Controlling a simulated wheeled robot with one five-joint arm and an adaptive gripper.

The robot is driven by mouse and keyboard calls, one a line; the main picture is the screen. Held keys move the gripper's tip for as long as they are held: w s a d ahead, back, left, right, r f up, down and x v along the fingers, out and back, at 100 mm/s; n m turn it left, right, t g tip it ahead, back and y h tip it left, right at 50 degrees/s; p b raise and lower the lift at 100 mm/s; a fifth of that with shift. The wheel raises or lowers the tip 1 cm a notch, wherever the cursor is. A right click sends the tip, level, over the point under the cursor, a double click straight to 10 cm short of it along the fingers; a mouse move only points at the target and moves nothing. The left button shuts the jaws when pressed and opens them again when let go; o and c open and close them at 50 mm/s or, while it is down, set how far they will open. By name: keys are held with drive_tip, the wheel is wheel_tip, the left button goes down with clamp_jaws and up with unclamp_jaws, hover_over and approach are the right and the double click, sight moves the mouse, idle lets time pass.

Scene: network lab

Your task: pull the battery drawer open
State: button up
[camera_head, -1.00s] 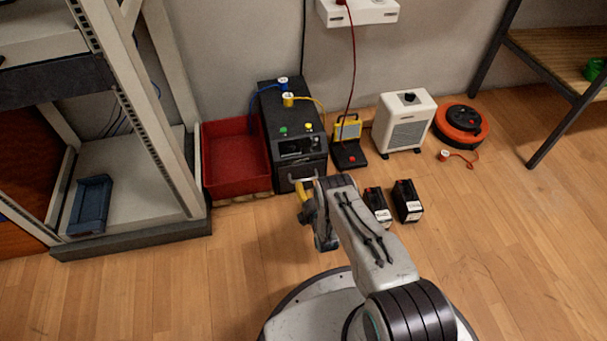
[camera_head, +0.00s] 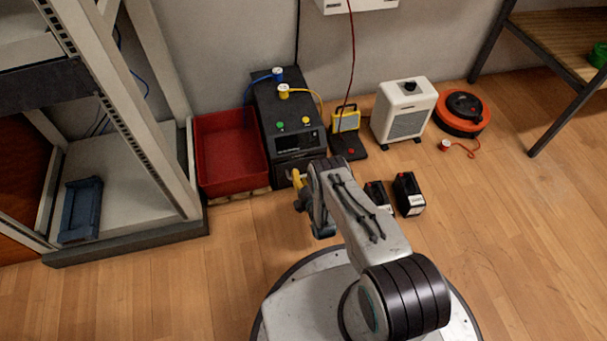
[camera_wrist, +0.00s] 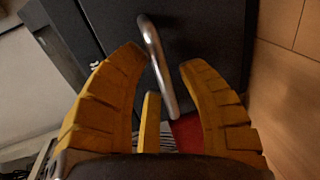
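A black power unit (camera_head: 268,118) stands against the wall, with buttons and a small display on its upper front. Its battery drawer front (camera_head: 281,174) is low on the unit, partly hidden by my arm, and looks flush with the cabinet. In the wrist view a bare metal bar handle (camera_wrist: 157,62) crosses the dark drawer front at a tilt. In the head view my gripper (camera_head: 298,186) is just before the drawer front.
A red bin (camera_head: 230,158) stands close left of the unit. A yellow device on a black base (camera_head: 347,145) and two black batteries (camera_head: 408,193) are to the right. A rack (camera_head: 130,237) stands left.

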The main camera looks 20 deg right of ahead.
clamp_jaws()
drive_tip(key=shift+s, duration=0.1)
idle(0.3)
